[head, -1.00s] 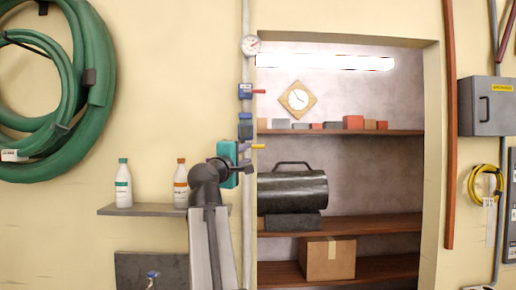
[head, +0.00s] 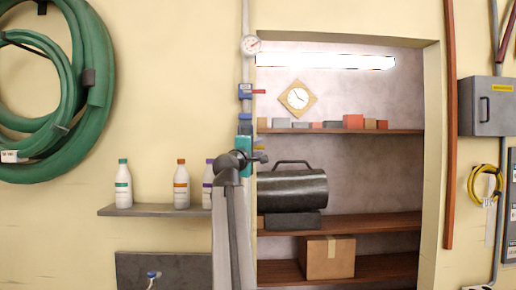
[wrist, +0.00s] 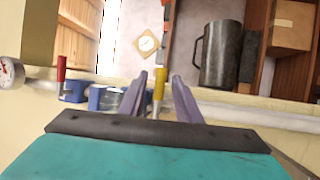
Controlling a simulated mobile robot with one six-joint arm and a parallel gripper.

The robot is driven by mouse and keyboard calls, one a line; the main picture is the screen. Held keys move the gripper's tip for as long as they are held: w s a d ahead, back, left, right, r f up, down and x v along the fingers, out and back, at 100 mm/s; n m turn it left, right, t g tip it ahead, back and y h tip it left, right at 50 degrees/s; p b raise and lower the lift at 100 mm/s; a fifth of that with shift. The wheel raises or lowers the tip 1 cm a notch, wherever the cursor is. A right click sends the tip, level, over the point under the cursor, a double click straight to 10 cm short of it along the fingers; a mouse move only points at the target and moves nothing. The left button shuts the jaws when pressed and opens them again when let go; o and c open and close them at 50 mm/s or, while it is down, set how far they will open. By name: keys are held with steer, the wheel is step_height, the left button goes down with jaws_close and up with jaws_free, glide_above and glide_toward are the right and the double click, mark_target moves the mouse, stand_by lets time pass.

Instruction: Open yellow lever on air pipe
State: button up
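The air pipe (head: 246,18) runs upright down the wall in the head view. It carries a blue valve whose yellow lever (wrist: 159,84) shows clearly in the wrist view. My gripper (wrist: 160,75) is open, with one purple finger on each side of the yellow lever. Gaps show between the lever and both fingers. In the head view my gripper (head: 261,155) is at the valve and hides most of it and its lever.
A second blue valve with a red lever (head: 259,91) sits just above on the pipe, below a gauge (head: 251,45). To the right is a shelved recess with a dark cylindrical canister (head: 292,191). To the left, several bottles stand on a wall shelf (head: 150,210).

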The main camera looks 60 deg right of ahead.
steer(key=shift+w+d+r, duration=0.1)
steer(key=shift+w+d, duration=0.05)
steer(key=shift+d, duration=0.45)
jaws_close()
